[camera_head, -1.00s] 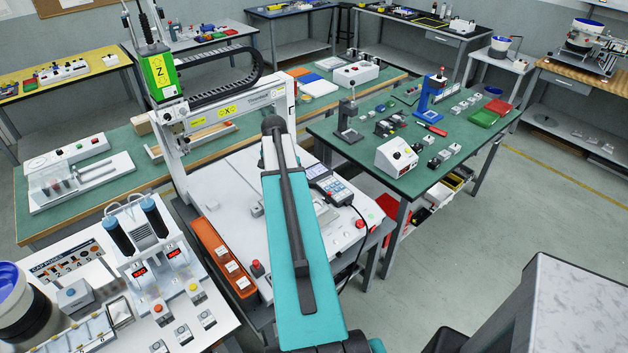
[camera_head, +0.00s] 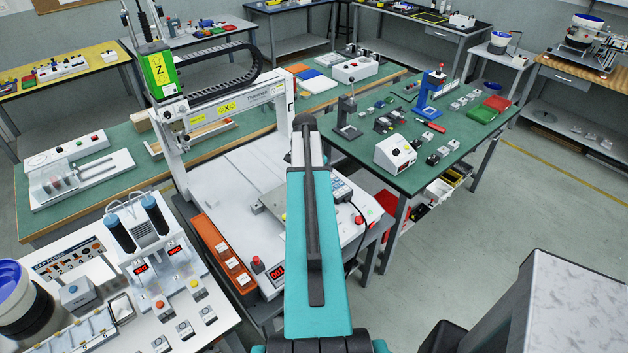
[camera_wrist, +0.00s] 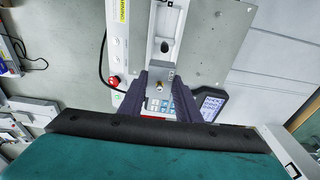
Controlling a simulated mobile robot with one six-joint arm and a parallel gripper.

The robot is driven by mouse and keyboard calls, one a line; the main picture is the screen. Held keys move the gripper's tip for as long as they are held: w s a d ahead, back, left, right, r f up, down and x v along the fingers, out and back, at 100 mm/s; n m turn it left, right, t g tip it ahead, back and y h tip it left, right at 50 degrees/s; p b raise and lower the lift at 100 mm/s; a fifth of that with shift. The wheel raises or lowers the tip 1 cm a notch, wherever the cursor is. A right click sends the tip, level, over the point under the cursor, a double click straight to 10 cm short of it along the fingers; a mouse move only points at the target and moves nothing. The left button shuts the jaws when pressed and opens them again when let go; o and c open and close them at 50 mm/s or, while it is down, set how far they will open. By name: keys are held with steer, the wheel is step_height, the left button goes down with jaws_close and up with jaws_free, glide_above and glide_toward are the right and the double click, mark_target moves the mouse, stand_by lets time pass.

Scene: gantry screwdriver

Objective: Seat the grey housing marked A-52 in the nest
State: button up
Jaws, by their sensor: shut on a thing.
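My gripper (camera_wrist: 162,98) shows in the wrist view as two dark fingers shut on a small grey housing (camera_wrist: 160,80) with a brass-coloured spot. Its marking cannot be read. Beyond the fingertips is a pale block (camera_wrist: 166,22) with a dark oval opening, beside a grey plate (camera_wrist: 218,45) with small holes. I cannot tell whether this block is the nest, nor whether the held housing touches it. In the head view my teal arm hides the gripper and the held part. Part of the grey plate (camera_head: 268,200) shows left of the arm on the machine bed.
The gantry (camera_head: 225,107) with its green Z unit (camera_head: 158,73) stands behind the white bed. An orange tray (camera_head: 208,230) with several pale labelled pieces lies along the bed's left side.

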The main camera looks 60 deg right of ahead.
steer(key=shift+f+b, duration=1.8)
steer(key=shift+f, duration=1.95)
steer(key=shift+w+r, duration=0.15)
steer(key=shift+r, duration=0.2)
steer(key=shift+f+b, duration=0.45)
steer(key=shift+f, duration=0.45)
stand_by(0.5)
steer(key=o, duration=1.2)
steer(key=shift+o, duration=0.2)
steer(key=shift+a+r, duration=0.1)
steer(key=shift+r, duration=0.1)
steer(key=shift+w+a+r+b, duration=0.1)
steer(key=shift+a+r+b, duration=0.3)
steer(key=shift+r, duration=1.8)
steer(key=shift+w+a+r+b, duration=0.1)
steer(key=shift+r+b, duration=0.65)
steer(key=shift+r, duration=1.5)
steer(key=shift+w+a+r+b, duration=0.1)
steer(key=shift+a+r+b, duration=0.3)
steer(key=shift+r, duration=1.8)
steer(key=shift+d, duration=0.15)
